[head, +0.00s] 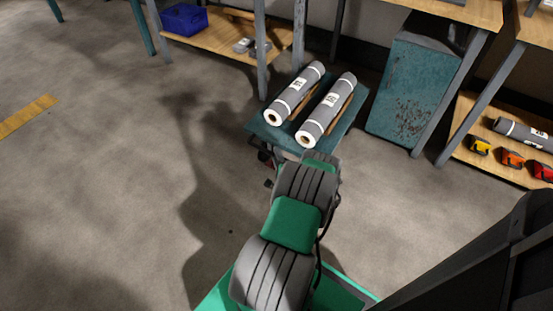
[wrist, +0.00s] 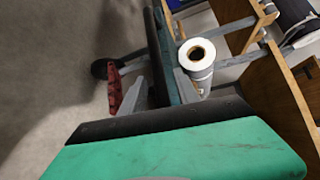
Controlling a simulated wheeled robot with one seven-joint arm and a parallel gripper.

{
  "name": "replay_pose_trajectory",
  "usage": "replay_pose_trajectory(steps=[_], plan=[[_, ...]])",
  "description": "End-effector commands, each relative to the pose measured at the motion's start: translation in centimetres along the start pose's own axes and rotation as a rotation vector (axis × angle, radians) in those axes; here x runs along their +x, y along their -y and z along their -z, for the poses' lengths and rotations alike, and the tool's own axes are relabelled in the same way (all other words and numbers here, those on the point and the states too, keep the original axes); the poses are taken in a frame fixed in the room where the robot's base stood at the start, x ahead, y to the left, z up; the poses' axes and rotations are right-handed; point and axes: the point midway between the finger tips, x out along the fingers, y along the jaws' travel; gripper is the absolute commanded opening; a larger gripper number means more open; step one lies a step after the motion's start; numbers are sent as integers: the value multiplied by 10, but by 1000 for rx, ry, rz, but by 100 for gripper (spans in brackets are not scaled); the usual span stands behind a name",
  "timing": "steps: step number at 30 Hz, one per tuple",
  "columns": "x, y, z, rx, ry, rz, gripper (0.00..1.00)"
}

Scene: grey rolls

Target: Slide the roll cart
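The roll cart (head: 272,136) has a teal top. Two grey rolls with white labels, a left one (head: 299,90) and a right one (head: 331,106), lie side by side on wooden rests on it. In the wrist view, the cart's dark-edged teal side (wrist: 164,55) runs down between the fingers of my gripper (wrist: 158,82), and one roll's white end (wrist: 196,53) shows beside it. The fingers are apart, with a visible gap on the left side. A dark wheel (wrist: 102,68) and a red part (wrist: 114,92) show below. My arm hides the cart's near side in the head view.
A worn teal cabinet (head: 408,92) stands right of the cart. A workbench with a blue bin (head: 184,19) on its shelf is behind left. A right shelf holds another roll (head: 524,133) and several coloured items. The floor at left is clear, with a yellow stripe (head: 28,115).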

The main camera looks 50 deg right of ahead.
Motion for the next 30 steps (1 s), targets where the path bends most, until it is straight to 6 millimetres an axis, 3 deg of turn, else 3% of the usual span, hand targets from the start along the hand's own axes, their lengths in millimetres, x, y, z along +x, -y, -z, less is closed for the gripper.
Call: replay_pose_trajectory(steps=[9, 23, 30], plan=[[6, 0, -1, 0, 1, -1, 37], [6, 0, -1, -1, 2, -1, 0], [6, 0, -1, -1, 2, -1, 0]])
